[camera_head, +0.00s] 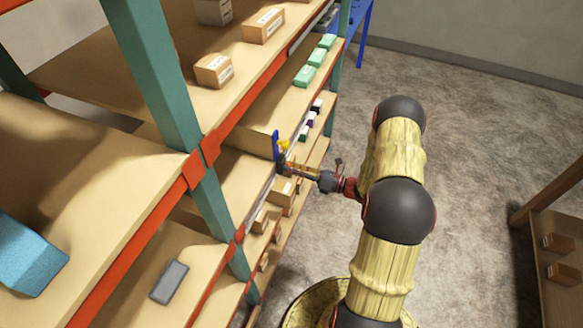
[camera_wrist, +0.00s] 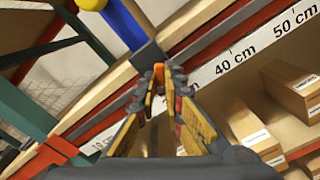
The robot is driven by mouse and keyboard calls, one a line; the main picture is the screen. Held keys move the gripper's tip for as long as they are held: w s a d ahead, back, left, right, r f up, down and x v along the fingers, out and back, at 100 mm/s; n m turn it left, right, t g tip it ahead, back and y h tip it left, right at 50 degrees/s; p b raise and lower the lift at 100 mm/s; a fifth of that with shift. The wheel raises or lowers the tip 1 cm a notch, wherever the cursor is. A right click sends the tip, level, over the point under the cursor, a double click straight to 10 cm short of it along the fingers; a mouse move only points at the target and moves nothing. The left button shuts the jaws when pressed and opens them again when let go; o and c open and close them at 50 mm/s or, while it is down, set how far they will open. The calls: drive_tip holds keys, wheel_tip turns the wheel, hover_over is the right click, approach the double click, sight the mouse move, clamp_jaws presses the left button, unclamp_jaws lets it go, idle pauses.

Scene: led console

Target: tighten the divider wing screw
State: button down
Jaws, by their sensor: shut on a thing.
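The blue divider (camera_head: 276,145) stands at the front edge of a middle shelf. In the wrist view the blue divider (camera_wrist: 124,24) runs down to a dark clamp block (camera_wrist: 149,55) on the shelf's front rail. The wing screw (camera_wrist: 167,72) looks like a small orange piece just below that block, mostly hidden by my fingertips. My gripper (camera_wrist: 161,84) is shut on it, with one finger at each side. In the head view my gripper (camera_head: 287,168) reaches the rail just below the divider; the screw cannot be made out there.
A yellow ball (camera_head: 284,145) sits beside the divider. A white scale strip (camera_wrist: 252,45) marked in cm runs along the rail. Brown boxes (camera_wrist: 293,86) stand on the shelf below, right of my gripper. A teal upright (camera_head: 170,90) stands to the left. The floor (camera_head: 470,130) right of my arm is clear.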

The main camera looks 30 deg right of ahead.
drive_tip(key=shift+m, duration=0.3)
drive_tip(key=c, duration=2.1)
unclamp_jaws()
drive_tip(key=shift+s+d, duration=0.1)
drive_tip(key=shift+d, duration=0.1)
drive_tip(key=shift+c, duration=0.2)
drive_tip(key=shift+o, duration=1.2)
drive_tip(key=shift+a, duration=0.1)
drive_tip(key=v, duration=1.2)
